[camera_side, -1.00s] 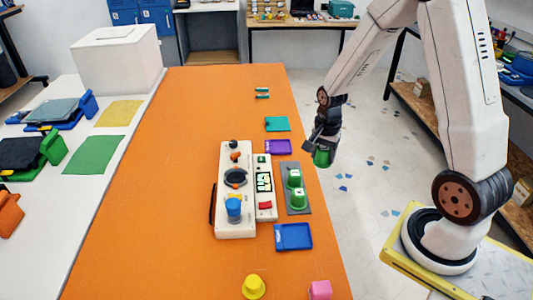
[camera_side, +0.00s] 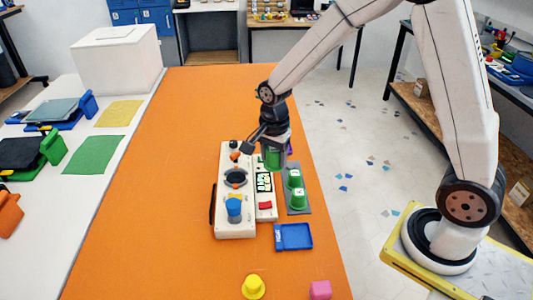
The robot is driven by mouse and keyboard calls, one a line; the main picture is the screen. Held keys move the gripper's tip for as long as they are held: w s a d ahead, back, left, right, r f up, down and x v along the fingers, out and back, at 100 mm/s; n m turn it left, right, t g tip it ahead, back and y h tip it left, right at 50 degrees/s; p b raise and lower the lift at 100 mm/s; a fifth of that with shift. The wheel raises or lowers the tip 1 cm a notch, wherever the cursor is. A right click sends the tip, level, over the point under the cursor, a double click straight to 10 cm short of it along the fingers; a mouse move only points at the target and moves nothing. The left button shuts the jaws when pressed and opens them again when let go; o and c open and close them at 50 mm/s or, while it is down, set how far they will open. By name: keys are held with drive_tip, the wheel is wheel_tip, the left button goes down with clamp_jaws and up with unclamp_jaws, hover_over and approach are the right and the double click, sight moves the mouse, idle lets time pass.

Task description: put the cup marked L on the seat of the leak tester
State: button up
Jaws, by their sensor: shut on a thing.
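My gripper (camera_side: 270,148) is shut on a green cup (camera_side: 272,159) and holds it over the upper right part of the white leak tester. I cannot read a mark on this cup. The leak tester (camera_side: 226,157) stands on the orange table. Its round black seat (camera_side: 235,177) looks empty and lies to the lower left of the held cup. A blue cylinder (camera_side: 234,208) stands on the tester below the seat. Two more green cups with white marks, an upper one (camera_side: 294,178) and a lower one (camera_side: 299,198), stand on a grey plate; their letters are too small to read.
A display panel (camera_side: 264,183) with a red button sits at the tester's right side. A blue tray (camera_side: 293,237), a yellow piece (camera_side: 253,287) and a pink block (camera_side: 320,290) lie nearer the front. The orange table (camera_side: 160,200) is clear to the left.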

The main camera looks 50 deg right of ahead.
drive_tip(key=shift+w+a+r, duration=0.1)
drive_tip(key=shift+a, duration=0.25)
drive_tip(key=shift+w+f, duration=0.25)
drive_tip(key=shift+w, duration=0.3)
drive_tip(key=w+f, duration=0.4)
drive_tip(key=w, duration=0.4)
hover_over(237, 179)
drive_tip(key=s, duration=0.1)
wheel_tip(237, 179, down, 4)
drive_tip(key=shift+r, duration=0.1)
drive_tip(key=shift+w+f, duration=0.45)
drive_tip(key=shift+f, duration=0.1)
